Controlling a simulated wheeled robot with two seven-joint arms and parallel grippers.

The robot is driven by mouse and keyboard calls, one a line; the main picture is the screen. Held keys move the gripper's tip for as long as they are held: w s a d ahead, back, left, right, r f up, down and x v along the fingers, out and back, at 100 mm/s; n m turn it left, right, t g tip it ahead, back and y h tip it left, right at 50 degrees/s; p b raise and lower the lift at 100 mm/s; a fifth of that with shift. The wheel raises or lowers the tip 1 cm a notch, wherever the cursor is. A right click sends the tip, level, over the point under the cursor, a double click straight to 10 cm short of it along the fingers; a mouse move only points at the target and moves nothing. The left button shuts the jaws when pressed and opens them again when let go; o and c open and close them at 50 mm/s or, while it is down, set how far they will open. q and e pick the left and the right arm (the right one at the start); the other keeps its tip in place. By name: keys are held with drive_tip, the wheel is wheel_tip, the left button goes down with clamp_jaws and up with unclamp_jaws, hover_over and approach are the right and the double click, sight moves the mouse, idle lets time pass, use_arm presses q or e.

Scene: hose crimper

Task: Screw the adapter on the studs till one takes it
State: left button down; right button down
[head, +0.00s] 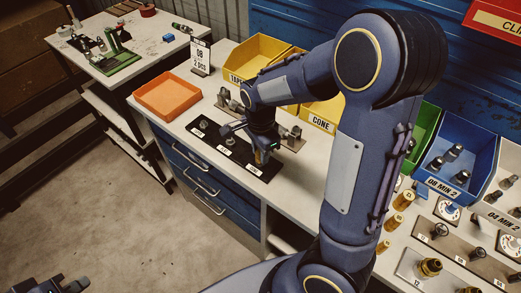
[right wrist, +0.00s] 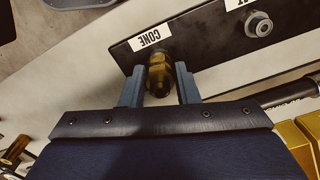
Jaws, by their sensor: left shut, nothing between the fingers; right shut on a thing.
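The black stud board (head: 211,147) lies on the bench with several white labels along it. My right gripper (head: 262,152) is over the right end of the board, fingers pointing down. In the right wrist view, my right gripper (right wrist: 158,86) is shut on a brass adapter (right wrist: 160,72), at the stud position labelled CONE (right wrist: 150,37). The stud there is hidden by the adapter; I cannot tell how far it is threaded on. A bare silver stud (right wrist: 259,24) stands beside it, its label partly cut off. My left gripper (head: 72,285) is shut and empty at the bottom left, away from the bench.
An orange tray (head: 168,96) sits left of the board. Yellow bins (head: 260,52), one labelled CONE, stand behind it. A blue bin (head: 463,150) and brass fittings (head: 403,200) are at the right. A side table (head: 122,55) with a green tool stands at the back left.

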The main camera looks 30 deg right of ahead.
drive_tip(key=c, duration=1.5)
unclamp_jaws()
drive_tip(key=shift+m, duration=0.9)
drive_tip(key=o, duration=0.5)
wheel_tip(320, 180, up, 8)
drive_tip(key=shift+f, duration=0.1)
drive_tip(key=s+a+r+n+t+y, duration=0.1)
drive_tip(key=s+n+t, duration=0.1)
drive_tip(key=s+n, duration=0.3)
drive_tip(key=s+a+r+n+t+y, duration=0.1)
drive_tip(key=s+n+t, duration=0.1)
drive_tip(key=s+n, duration=0.4)
drive_tip(key=s+a+r+n+t+y, duration=0.1)
drive_tip(key=s+a+n, duration=0.1)
drive_tip(key=s+n, duration=0.4)
drive_tip(key=shift+a+r+n+t+y, duration=0.1)
drive_tip(key=shift+r+n+t+y, duration=0.2)
drive_tip(key=shift+t+y, duration=0.1)
